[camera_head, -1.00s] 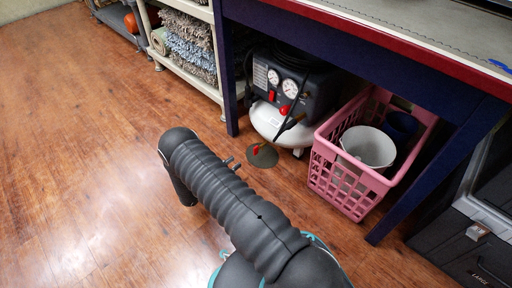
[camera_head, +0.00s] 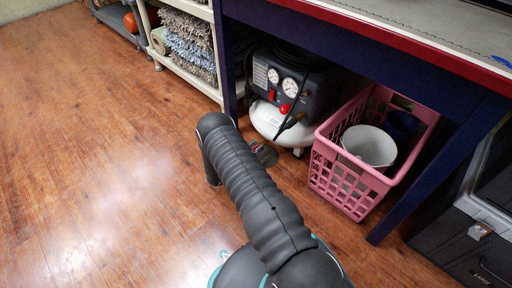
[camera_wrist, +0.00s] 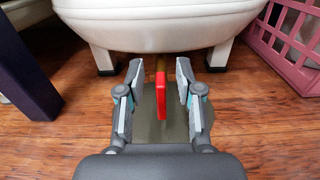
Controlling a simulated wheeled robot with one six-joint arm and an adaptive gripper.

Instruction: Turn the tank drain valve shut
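The air compressor's white tank (camera_head: 275,122) stands on the floor under the workbench, and it fills the top of the wrist view (camera_wrist: 160,22). The red drain valve handle (camera_wrist: 161,95) hangs below the tank on a brass-coloured fitting (camera_wrist: 160,64). My gripper (camera_wrist: 158,88) is open, with one finger on each side of the red handle and a gap on both sides. The handle looks upright, with its narrow edge toward the wrist camera. In the head view my arm hides the handle and most of my gripper.
A dark round patch (camera_wrist: 150,128) lies on the wood floor below the valve. A pink basket (camera_head: 340,176) with a white bucket (camera_head: 370,147) stands right of the tank. Bench legs (camera_head: 229,65) flank the space. Open floor (camera_head: 90,150) lies to the left.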

